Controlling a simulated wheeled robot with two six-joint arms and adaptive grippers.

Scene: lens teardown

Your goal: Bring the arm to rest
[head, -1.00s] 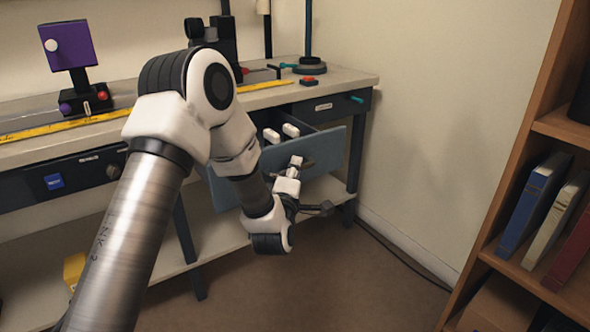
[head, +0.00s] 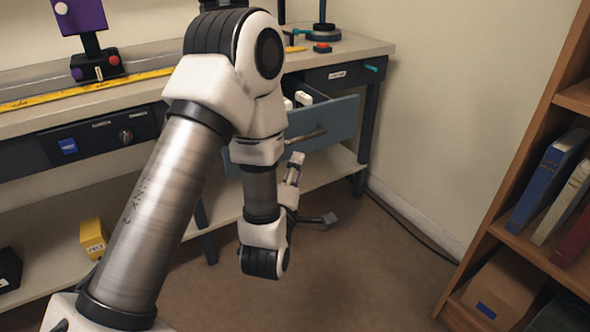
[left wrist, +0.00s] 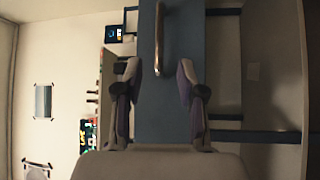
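My left arm comes in from the left, bends at a high elbow and hangs down in front of the bench. My left gripper (head: 312,190) is in front of and below the open blue-grey drawer (head: 340,120), its two fingers spread apart. In the left wrist view the fingers stand apart with nothing between them (left wrist: 158,80). The drawer front (left wrist: 170,115) and its metal handle (left wrist: 159,40) lie beyond them, not held. White pieces (head: 303,98) sit in the drawer; my arm hides part of it. My right gripper is not in view.
The bench top (head: 150,72) carries a yellow ruler (head: 90,88) and a purple-headed device (head: 80,15). A yellow box (head: 93,238) is on the lower shelf. A wooden bookcase (head: 520,165) stands at right. The floor between bench and bookcase is clear, except a cable by the wall.

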